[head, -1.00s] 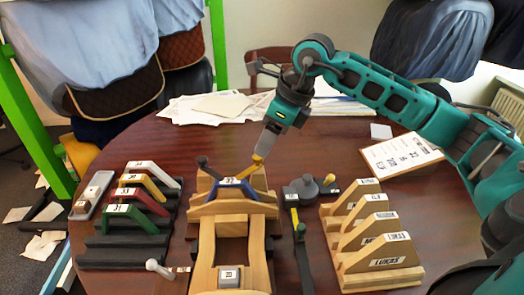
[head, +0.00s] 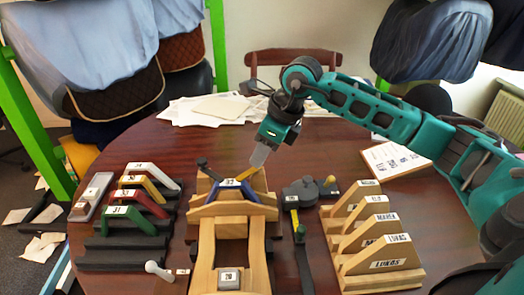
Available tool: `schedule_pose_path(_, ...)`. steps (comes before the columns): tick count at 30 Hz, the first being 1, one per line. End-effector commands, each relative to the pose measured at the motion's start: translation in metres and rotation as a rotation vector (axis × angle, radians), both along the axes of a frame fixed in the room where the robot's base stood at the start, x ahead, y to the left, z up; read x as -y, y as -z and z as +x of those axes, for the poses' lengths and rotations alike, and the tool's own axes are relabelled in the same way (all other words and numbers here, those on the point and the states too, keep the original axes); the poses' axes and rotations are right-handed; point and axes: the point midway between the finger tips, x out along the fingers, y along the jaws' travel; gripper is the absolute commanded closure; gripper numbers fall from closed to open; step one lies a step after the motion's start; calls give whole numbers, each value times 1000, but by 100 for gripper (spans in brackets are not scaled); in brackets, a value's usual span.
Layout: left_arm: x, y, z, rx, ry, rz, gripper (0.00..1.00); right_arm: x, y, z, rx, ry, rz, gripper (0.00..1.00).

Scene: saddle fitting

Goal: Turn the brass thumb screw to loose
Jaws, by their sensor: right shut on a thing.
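The brass thumb screw (head: 246,174) is a yellow, slanting piece on the right side of the blue gullet plate (head: 229,184), at the head of the wooden saddle tree (head: 205,237). Its upper end meets the fingertips of my right gripper (head: 259,157), which is shut on it from above and hides part of its head. The gripper tilts down from the upper right. A dark screw with a round black knob (head: 202,162) slants on the other side of the plate. My left gripper is not in view.
Coloured gullet plates (head: 140,191) stand on dark racks at left. A dark gauge tool (head: 299,193) lies just right of the tree. Several labelled wooden templates (head: 375,235) stand further right. Papers (head: 215,108) lie at the back of the table.

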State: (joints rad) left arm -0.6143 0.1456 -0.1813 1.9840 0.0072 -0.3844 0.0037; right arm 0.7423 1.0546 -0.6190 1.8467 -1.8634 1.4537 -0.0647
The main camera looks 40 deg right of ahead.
Motion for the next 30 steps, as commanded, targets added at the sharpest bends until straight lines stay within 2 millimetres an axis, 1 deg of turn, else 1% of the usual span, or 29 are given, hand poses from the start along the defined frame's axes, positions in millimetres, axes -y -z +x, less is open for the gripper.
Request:
schedule_pose_path(1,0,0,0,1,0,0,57,0,0,0,0,0,0,86)
schedule_pose_path(5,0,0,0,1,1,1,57,0,0,0,0,0,0,98)
schedule_pose_path(6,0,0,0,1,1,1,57,0,0,0,0,0,0,100)
schedule_pose_path(13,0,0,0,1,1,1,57,0,-1,0,1,-16,0,100)
schedule_pose_path(17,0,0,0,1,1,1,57,1,-1,1,1,-56,1,100)
schedule_pose_path(23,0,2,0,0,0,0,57,2,-1,2,2,-182,1,100)
schedule_pose_path(30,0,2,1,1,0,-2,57,3,-2,4,3,-399,1,100)
